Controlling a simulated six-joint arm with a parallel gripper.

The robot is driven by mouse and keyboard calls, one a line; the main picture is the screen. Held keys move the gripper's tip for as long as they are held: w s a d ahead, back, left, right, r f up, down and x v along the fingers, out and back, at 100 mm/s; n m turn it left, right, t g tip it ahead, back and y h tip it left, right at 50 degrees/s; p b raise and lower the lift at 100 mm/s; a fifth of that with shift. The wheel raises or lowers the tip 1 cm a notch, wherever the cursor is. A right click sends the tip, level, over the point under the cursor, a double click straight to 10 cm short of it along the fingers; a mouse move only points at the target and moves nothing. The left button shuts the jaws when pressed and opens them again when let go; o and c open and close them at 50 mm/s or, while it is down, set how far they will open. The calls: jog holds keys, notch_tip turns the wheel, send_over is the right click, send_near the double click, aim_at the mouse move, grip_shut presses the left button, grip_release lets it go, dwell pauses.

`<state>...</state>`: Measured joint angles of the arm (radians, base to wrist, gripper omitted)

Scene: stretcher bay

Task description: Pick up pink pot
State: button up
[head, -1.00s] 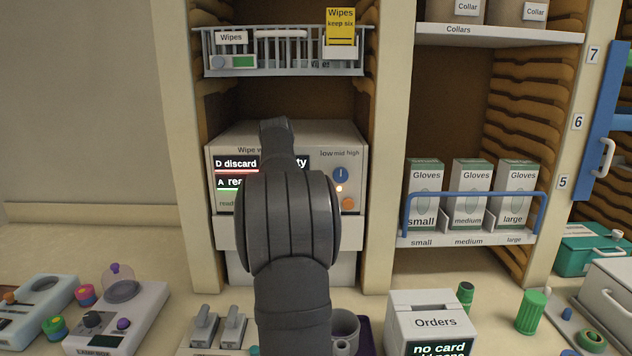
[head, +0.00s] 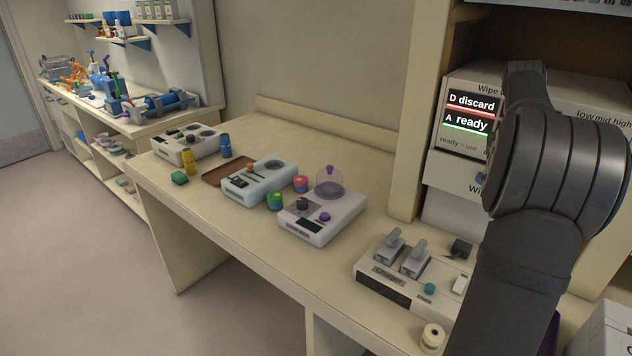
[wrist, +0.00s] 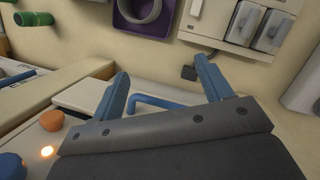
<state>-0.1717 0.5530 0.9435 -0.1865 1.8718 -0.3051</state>
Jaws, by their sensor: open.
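The pink pot (head: 301,184) is small and round with an orange and purple top. It stands on the bench in the head view, between two pale devices and behind a green pot (head: 275,201) with a coloured top. It does not show in the wrist view. My gripper (wrist: 160,72) is open in the wrist view, its two blue fingers apart with nothing held between them. It is over the wipe warmer's front, well to the right of the pink pot. In the head view my dark arm hides the gripper.
A pale device with a clear dome (head: 329,190) stands close right of the pot, and a light blue device (head: 259,179) close left. A charger (head: 400,285) sits nearer my arm. Bench behind the pot is clear.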

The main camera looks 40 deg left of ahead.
jog(key=w+a+f+m+t+y, duration=0.1)
jog(key=w+a+f+m+t, duration=0.15)
jog(key=a, duration=0.75)
jog(key=w+a+f+m+t, duration=0.2)
jog(key=a+m+t, duration=0.2)
jog(key=a, duration=0.7)
jog(key=s+a+f+n+t+y, duration=0.1)
jog(key=s+a+f+n, duration=0.15)
jog(key=a, duration=0.95)
jog(key=s+a+f+n+y, duration=0.2)
jog(key=s+a, duration=0.2)
jog(key=a, duration=0.9)
jog(key=s+a+f+n+t+y, duration=0.1)
jog(key=s+a+f+n, duration=0.15)
jog(key=a, duration=0.95)
jog(key=m, duration=0.1)
send_near(300, 179)
jog(key=x, duration=0.4)
jog(key=shift+w+d+f, duration=0.1)
jog(key=shift+d+f, duration=0.15)
jog(key=shift+f, duration=0.1)
jog(key=shift+a+x, duration=0.1)
jog(key=shift+x, duration=1.2)
jog(key=shift+a+x, duration=0.15)
jog(key=shift+x, duration=1.15)
jog(key=c, duration=1.1)
